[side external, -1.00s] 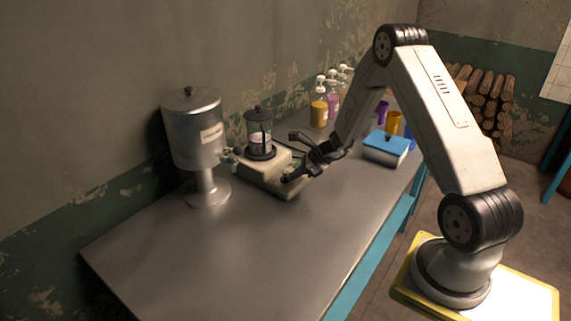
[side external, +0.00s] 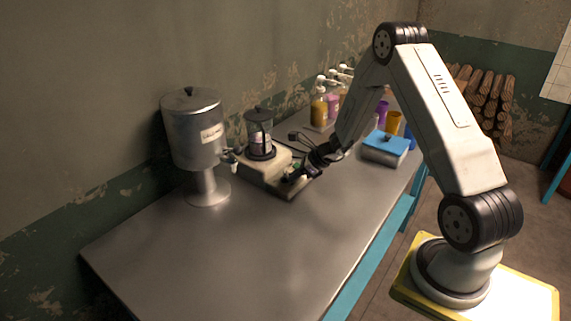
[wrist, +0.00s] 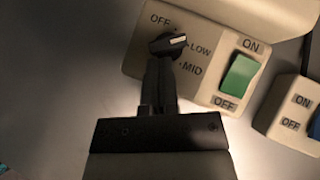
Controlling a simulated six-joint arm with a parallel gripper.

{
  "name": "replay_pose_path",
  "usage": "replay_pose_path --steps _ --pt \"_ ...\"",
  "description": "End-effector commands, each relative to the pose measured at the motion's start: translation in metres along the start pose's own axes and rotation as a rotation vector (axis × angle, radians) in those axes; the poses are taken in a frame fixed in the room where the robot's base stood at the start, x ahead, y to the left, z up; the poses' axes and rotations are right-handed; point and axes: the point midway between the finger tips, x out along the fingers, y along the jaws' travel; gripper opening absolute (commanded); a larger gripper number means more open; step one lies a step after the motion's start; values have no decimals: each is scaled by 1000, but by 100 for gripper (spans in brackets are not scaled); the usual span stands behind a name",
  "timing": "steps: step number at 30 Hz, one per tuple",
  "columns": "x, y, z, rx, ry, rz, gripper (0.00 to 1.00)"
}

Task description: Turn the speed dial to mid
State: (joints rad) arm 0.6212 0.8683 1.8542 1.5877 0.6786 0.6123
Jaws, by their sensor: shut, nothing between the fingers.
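The black speed dial (wrist: 168,45) shows in the wrist view on the cream control panel of the blender base. Its white pointer mark faces right, near the LOW label (wrist: 200,50) and above the MID label (wrist: 190,68). OFF is printed at its upper left. My gripper (wrist: 160,65) is shut, with its fingertips at the lower edge of the dial; I cannot tell whether they touch it. In the side view my gripper (side external: 290,178) is low over the front of the blender base (side external: 257,169) and hides the dial.
A green ON/OFF switch (wrist: 240,77) sits right of the dial, with a blue switch (wrist: 315,124) on a separate panel beyond. A metal dispenser (side external: 193,135) stands left of the blender. A blue-lidded box (side external: 386,143) and bottles are behind. The front tabletop (side external: 240,255) is clear.

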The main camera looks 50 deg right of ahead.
Motion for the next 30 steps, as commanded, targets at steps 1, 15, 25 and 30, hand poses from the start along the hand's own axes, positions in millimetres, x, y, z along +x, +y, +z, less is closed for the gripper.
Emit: replay_pose_path --steps 1,15,25,30 --pt "0 0 0 4 0 -4 0" --pt "1 6 1 108 1 -108 0" --pt "2 8 2 176 1 -175 0" --pt "3 8 2 189 0 -188 0"
